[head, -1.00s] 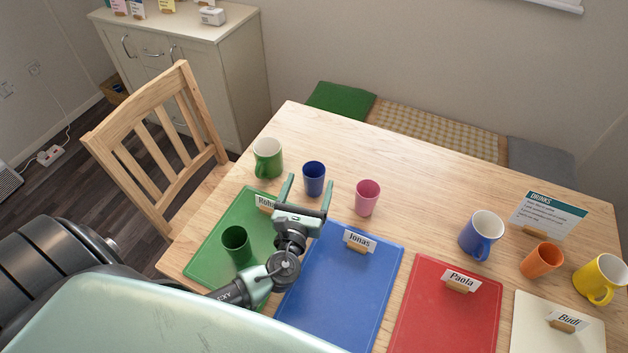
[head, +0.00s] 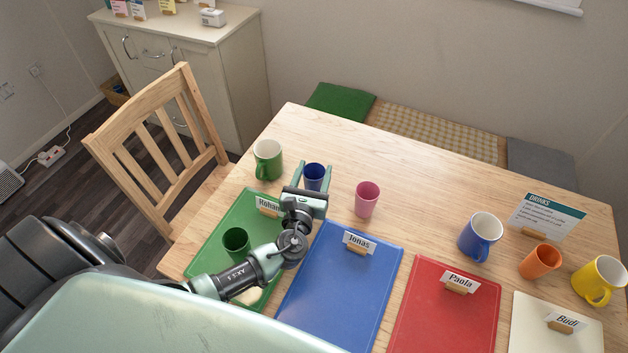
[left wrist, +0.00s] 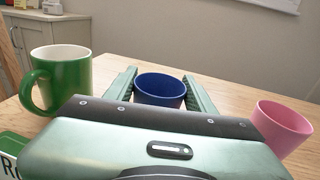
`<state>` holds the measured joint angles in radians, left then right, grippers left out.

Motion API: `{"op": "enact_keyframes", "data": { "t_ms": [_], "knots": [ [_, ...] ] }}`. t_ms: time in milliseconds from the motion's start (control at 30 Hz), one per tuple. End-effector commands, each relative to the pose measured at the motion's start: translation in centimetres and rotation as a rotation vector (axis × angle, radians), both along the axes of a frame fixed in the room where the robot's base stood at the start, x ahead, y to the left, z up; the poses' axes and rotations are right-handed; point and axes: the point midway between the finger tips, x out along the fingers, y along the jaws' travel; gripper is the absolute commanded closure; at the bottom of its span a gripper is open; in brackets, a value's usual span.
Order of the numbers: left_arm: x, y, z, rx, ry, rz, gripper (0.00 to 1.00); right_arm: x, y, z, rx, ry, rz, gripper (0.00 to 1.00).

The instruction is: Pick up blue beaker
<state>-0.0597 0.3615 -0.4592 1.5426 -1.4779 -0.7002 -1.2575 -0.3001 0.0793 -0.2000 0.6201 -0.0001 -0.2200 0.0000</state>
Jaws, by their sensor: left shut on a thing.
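The blue beaker (head: 315,173) stands upright on the table, just beyond the blue and green placemats. My left gripper (head: 314,172) has its two fingers around it, one on each side, and is shut on it. In the left wrist view the beaker (left wrist: 160,88) sits between the two green fingers (left wrist: 161,90); its lower part is hidden behind the gripper body. My right gripper is not in view.
A green mug (head: 267,160) stands close to the left, and a pink beaker (head: 366,199) close to the right. A green beaker (head: 236,242) is below my left arm's wrist. A blue mug (head: 480,237), orange beaker (head: 541,261) and yellow mug (head: 600,278) stand further right.

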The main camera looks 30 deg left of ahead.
Motion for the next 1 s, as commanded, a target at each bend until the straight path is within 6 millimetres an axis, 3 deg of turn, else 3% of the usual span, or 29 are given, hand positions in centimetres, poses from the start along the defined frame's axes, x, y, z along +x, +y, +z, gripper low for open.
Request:
{"op": "enact_keyframes", "data": {
  "t_ms": [167,367,1000],
  "knots": [
    [0.0,0.0,0.2,0.001,0.000,0.000,0.85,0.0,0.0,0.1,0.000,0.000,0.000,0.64],
    [0.0,0.0,2.0,-0.002,-0.001,0.001,0.85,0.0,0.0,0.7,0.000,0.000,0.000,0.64],
    [0.0,0.0,16.3,0.000,-0.005,-0.001,0.85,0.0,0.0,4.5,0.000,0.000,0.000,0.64]
  ]
}}
